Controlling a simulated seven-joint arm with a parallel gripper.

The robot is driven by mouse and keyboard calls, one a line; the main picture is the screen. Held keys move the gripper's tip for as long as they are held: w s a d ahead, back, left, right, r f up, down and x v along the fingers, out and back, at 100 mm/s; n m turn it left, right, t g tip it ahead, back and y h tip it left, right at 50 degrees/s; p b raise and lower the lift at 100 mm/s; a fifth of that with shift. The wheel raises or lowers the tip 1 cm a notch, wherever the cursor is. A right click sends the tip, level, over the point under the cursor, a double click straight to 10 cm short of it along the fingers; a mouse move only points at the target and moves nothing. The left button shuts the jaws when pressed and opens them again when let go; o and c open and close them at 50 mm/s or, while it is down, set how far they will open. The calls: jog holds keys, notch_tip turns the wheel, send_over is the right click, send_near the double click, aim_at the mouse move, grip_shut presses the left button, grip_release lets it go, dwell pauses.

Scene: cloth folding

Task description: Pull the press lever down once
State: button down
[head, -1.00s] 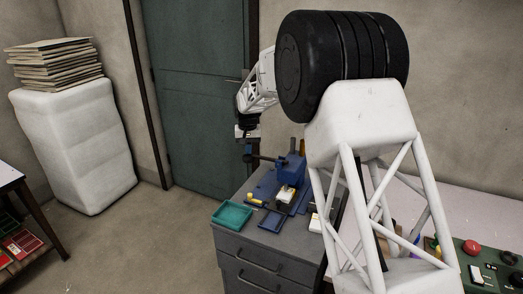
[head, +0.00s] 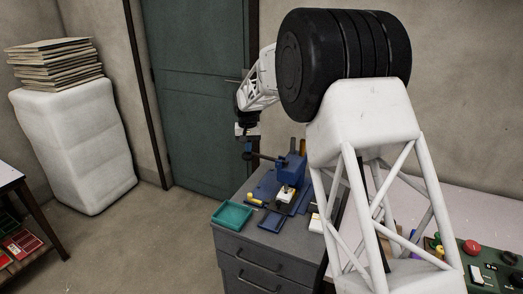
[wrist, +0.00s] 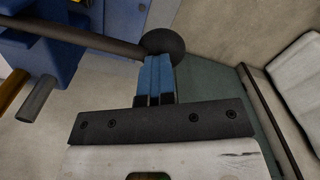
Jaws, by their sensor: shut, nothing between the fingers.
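The blue press (head: 291,170) stands on the grey drawer cabinet, with its dark lever (head: 268,158) reaching out to the left at about level. The lever (wrist: 80,36) ends in a round black knob (wrist: 163,43) in the wrist view. My gripper (head: 248,149) is right above the knob, fingers pointing down. Its blue fingers (wrist: 155,62) are shut together with nothing between them. In the wrist view the fingertips overlap the knob's lower edge; whether they touch it I cannot tell.
A green tray (head: 232,215), a small blue tray (head: 271,222) and a yellow-handled tool (head: 255,200) lie on the cabinet top (head: 228,240). A green door (head: 205,90) is behind. My upper arm hides part of the bench at right.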

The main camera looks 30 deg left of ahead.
jog(key=shift+r, duration=3.05)
jog(key=shift+d+r, duration=0.25)
jog(key=shift+d, duration=0.2)
jog(key=s+d+r+m, duration=0.15)
jog(key=d+r, duration=0.35)
jog(key=d, duration=0.6)
jog(key=s+d+r, duration=0.3)
jog(key=d+r, duration=0.2)
jog(key=d, duration=0.6)
jog(key=s+d+r+m+t, duration=0.1)
jog(key=s+d+r, duration=0.1)
jog(key=s+d, duration=0.5)
jog(key=s+d+r+m, duration=0.1)
jog(key=s+d+r, duration=0.1)
jog(key=d, duration=0.9)
jog(key=s+d+f+m+t, duration=0.1)
jog(key=s+d, duration=1.4)
jog(key=s, duration=0.1)
jog(key=s+d+f+m, duration=0.1)
jog(key=s+d+f, duration=0.2)
jog(key=s, duration=0.5)
jog(key=s+d+f, duration=0.4)
jog(key=s+d, duration=0.2)
jog(key=s, duration=0.3)
jog(key=shift+s+f+m+t, duration=0.3)
jog(key=shift+m, duration=0.05)
